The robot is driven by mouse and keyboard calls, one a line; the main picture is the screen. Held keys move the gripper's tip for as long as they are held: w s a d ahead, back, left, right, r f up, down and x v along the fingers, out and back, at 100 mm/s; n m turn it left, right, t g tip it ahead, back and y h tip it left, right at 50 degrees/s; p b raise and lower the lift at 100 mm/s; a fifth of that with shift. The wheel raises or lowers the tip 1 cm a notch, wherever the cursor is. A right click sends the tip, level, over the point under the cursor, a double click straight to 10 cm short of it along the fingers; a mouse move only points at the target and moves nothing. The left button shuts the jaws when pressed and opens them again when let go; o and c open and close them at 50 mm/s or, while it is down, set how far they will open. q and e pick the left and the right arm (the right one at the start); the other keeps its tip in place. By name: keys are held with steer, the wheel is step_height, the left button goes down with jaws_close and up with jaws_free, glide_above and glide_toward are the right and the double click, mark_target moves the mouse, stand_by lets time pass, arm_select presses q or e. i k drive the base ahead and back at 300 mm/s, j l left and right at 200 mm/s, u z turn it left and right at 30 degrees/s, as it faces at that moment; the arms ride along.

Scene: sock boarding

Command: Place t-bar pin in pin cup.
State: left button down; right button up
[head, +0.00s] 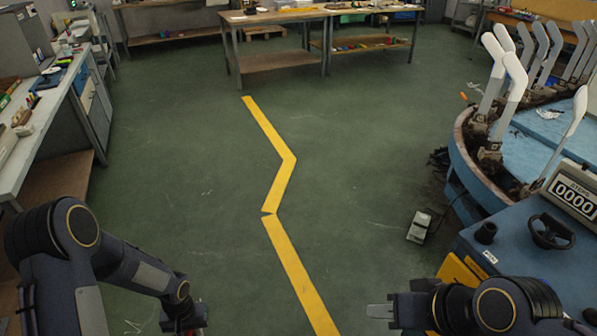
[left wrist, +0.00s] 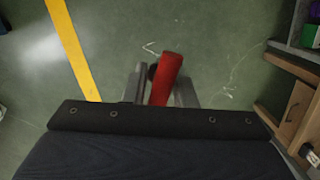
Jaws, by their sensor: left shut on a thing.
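My left gripper (left wrist: 160,88) is shut on a red bar (left wrist: 167,72), apparently the T-bar pin's handle, in the left wrist view. A dark round part shows beside the bar; the rest is hidden between the fingers. In the head view my left gripper (head: 187,326) is at the bottom edge, mostly cut off, over the floor. A small black cup (head: 486,233), apparently the pin cup, stands on the blue bench top at the right, far from the left gripper. My right gripper (head: 381,311) points left over the floor, seen side-on; I cannot tell its opening.
The blue bench (head: 520,262) carries a black wheel-like fixture (head: 552,231) and a counter reading 0000 (head: 575,189). Behind it is a round machine with white sock boards (head: 513,90). A foot pedal (head: 419,227) lies on the floor. The floor between the workbenches is open.

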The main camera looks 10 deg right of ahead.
mark_target(485, 238)
steer(key=i+z, duration=0.1)
steer(key=i, duration=0.45)
steer(key=i+j+z, duration=0.1)
steer(key=i, duration=0.5)
steer(key=i+j+z, duration=0.1)
steer(key=i, duration=0.45)
steer(key=i+l+z, duration=0.15)
steer(key=i+z, duration=0.2)
steer(key=z, duration=0.15)
steer(key=i+z, duration=0.35)
steer(key=z, duration=0.15)
steer(key=i+j+z, duration=0.15)
steer(key=i+z, duration=0.3)
steer(key=i+j+z, duration=0.25)
steer(key=z, duration=2.8)
